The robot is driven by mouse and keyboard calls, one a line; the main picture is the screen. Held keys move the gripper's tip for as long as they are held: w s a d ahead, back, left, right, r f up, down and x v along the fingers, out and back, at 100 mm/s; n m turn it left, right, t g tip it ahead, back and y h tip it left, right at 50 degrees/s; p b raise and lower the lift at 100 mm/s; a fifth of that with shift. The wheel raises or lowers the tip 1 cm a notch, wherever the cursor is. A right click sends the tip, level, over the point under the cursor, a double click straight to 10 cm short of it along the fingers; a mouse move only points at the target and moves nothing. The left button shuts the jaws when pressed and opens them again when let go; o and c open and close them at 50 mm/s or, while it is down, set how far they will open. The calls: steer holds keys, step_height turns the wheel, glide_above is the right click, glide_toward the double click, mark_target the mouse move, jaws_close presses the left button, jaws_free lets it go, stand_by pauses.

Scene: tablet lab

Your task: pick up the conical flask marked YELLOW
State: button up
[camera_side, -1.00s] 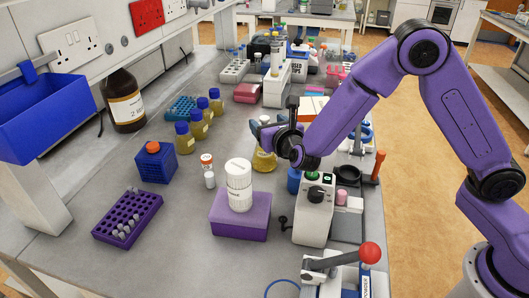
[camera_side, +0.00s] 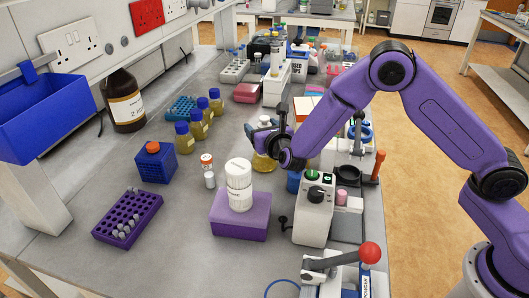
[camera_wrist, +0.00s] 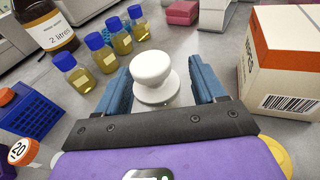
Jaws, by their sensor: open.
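A conical flask (camera_side: 263,162) with yellow liquid stands on the bench in the side view, partly hidden by my gripper (camera_side: 259,130). I cannot read a mark on it. In the wrist view a white round knob, like a stopper (camera_wrist: 152,66), shows between the blue fingers of my gripper (camera_wrist: 160,84). A pale collar lies under the knob, and the body below is hidden. The fingers are open, one on each side, with a visible gap at the left.
Several blue-capped bottles (camera_side: 184,138) of yellow liquid stand to the left, with a large brown bottle (camera_side: 124,102) behind. A white and orange box (camera_wrist: 285,65) stands close on the right in the wrist view.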

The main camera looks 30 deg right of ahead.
jaws_close()
steer(key=shift+r, duration=0.1)
